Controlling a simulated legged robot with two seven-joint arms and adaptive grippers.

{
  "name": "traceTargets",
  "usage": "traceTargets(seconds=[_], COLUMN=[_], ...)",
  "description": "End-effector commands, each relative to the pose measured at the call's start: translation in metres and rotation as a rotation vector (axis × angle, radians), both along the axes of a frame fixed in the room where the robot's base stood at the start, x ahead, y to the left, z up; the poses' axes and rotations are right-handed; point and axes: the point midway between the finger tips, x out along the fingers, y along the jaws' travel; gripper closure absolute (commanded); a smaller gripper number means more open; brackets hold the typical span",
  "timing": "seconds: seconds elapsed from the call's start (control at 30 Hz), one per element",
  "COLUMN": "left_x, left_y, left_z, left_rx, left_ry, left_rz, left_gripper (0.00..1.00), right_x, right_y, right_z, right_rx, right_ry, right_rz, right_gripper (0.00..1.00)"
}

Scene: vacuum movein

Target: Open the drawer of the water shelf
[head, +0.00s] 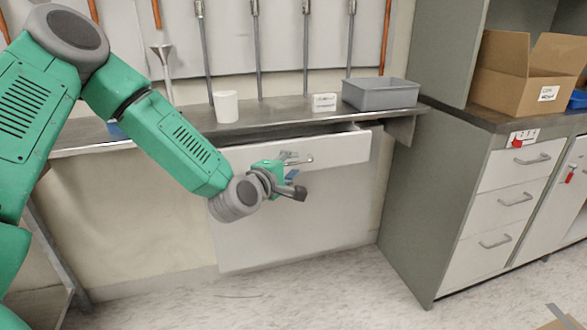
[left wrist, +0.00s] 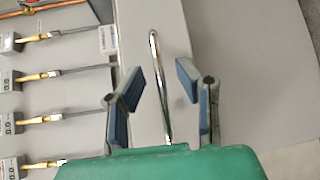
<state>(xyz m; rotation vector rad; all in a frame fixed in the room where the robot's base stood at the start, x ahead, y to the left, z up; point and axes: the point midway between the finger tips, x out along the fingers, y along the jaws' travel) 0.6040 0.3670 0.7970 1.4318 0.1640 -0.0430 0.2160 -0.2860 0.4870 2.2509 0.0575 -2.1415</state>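The water shelf (head: 180,130) is a grey counter against the wall with a pale drawer (head: 340,150) under its top. A dark gap shows above the drawer front, so it looks slightly ajar. A thin metal handle (head: 302,161) is on the drawer front. My left gripper (head: 290,170) is at the handle, in front of the drawer. In the left wrist view the gripper (left wrist: 160,85) has its blue-padded fingers apart, with the handle bar (left wrist: 155,60) between them. I see no clear contact with either finger. My right gripper is not in view.
A drawer cabinet (head: 500,200) with a cardboard box (head: 525,80) stands at right. The floor in front is mostly clear.

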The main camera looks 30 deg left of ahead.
Motion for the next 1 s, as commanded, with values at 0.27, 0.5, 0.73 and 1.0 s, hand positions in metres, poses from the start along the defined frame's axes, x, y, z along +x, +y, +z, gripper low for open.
traceTargets(seconds=[0.27, 0.5, 0.73, 1.0], left_x=[0.0054, 0.0054, 0.0058, 0.0052], left_y=[0.0002, -0.0041, -0.0009, 0.0], left_z=[-0.0003, 0.0015, 0.0006, 0.0004], left_rx=[-0.001, 0.005, 0.0, 0.0], left_ry=[0.0, 0.0, -0.002, -0.002], left_rz=[0.001, -0.002, -0.001, 0.0], left_gripper=[0.71, 1.0, 1.0, 0.71], right_x=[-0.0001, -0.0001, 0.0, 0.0], right_y=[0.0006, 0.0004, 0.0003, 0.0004], right_z=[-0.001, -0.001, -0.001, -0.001], right_rx=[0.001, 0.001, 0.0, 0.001], right_ry=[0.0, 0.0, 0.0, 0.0], right_rz=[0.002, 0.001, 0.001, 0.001], right_gripper=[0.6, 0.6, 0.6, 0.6])
